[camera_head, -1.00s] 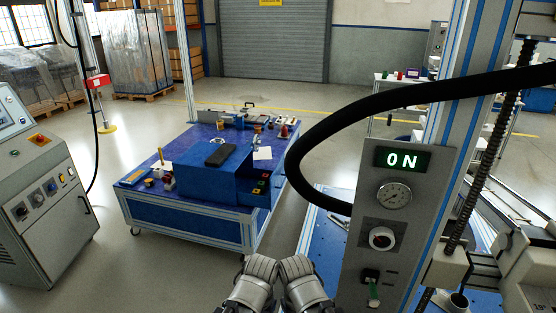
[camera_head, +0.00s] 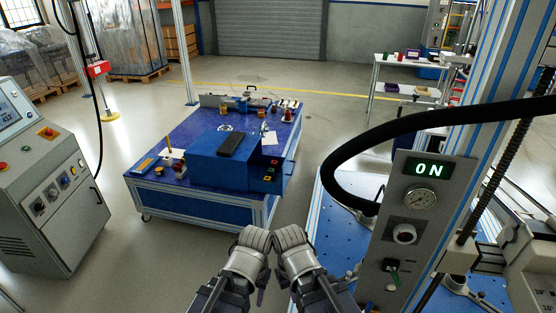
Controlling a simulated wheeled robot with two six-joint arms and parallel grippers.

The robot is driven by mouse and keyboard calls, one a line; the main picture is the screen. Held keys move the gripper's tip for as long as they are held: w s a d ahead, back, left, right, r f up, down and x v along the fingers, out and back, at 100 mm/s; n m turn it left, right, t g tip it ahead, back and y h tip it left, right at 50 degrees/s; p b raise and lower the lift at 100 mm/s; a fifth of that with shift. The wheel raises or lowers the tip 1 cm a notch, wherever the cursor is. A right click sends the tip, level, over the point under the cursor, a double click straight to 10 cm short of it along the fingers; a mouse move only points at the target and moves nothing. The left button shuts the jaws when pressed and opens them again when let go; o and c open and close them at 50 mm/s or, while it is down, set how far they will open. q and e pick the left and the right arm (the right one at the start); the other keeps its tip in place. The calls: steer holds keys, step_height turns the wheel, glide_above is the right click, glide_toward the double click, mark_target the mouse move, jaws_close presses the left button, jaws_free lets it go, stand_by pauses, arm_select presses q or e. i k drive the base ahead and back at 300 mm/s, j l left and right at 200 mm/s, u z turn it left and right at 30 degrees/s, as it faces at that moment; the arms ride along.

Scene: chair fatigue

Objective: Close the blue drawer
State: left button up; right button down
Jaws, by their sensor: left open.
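The blue drawer (camera_head: 272,176) sticks out from the right side of a blue box-shaped cabinet (camera_head: 215,162) on a blue-topped workbench. The drawer is open, and small coloured items show in it. A black flat object lies on top of the cabinet. My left gripper (camera_head: 256,240) and my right gripper (camera_head: 288,238) are side by side at the bottom middle, in front of the bench and well apart from the drawer. The left one is open; the right one's finger gap is hidden by its angle. Nothing shows held in either.
A grey test machine with an ON panel (camera_head: 431,168) and a thick black hose (camera_head: 400,131) stands on the right. A grey control cabinet (camera_head: 50,190) stands on the left. Clear floor (camera_head: 130,245) lies between it and the workbench (camera_head: 205,207).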

mark_target(258, 164)
steer(key=i+j, duration=0.1)
steer(key=j, duration=0.3)
steer(key=i+j, duration=0.1)
steer(key=j, duration=0.3)
steer(key=i+j, duration=0.1)
steer(key=j, duration=0.3)
steer(key=i+j, duration=0.1)
steer(key=j, duration=0.3)
steer(key=i+j, duration=0.65)
steer(key=i+l, duration=0.15)
steer(key=i, duration=0.3)
steer(key=i+l, duration=0.1)
steer(key=i, duration=0.35)
steer(key=i+l, duration=0.3)
